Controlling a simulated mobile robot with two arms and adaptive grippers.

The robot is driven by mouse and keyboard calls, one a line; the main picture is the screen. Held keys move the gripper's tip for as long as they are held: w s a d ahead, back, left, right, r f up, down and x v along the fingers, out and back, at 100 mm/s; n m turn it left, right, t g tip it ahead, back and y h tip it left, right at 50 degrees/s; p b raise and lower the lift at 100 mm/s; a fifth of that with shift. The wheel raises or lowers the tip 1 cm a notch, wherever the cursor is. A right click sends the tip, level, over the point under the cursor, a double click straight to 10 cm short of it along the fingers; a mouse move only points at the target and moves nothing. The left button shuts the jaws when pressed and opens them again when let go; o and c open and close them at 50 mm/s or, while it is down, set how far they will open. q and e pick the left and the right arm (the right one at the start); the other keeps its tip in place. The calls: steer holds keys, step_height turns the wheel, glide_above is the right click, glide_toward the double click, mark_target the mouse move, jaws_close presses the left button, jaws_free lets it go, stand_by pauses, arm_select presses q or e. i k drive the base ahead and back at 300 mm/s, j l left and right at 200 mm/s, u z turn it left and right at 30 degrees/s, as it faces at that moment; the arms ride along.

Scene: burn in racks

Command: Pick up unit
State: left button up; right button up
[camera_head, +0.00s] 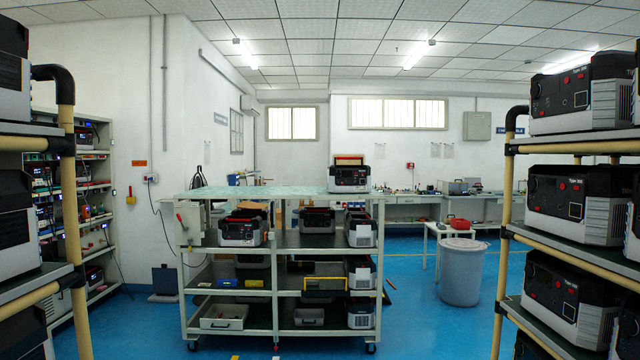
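Several units, grey and black boxes with small red marks, stand in the head view. One unit (349,176) sits on the top of the wheeled cart at the centre. Other units stand on the cart's middle shelf, such as one at the left (243,228) and one beside it (317,221). On the right rack, units stand on the upper (580,93), middle (575,203) and lower (565,300) shelves. More units stand on the left rack, cut off by the picture edge (14,215). Neither of my grippers is in view.
The left rack post (68,200) and right rack post (506,200) frame the view. A grey bin (461,275) and a small white table (450,232) stand right of the cart. Blue floor (420,325) is open ahead.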

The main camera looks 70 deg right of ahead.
mark_target(342, 179)
steer(key=z, duration=2.55)
steer(key=i+j, duration=0.1)
steer(key=i, duration=1.85)
steer(key=i+l+u, duration=0.1)
steer(key=i, duration=1.8)
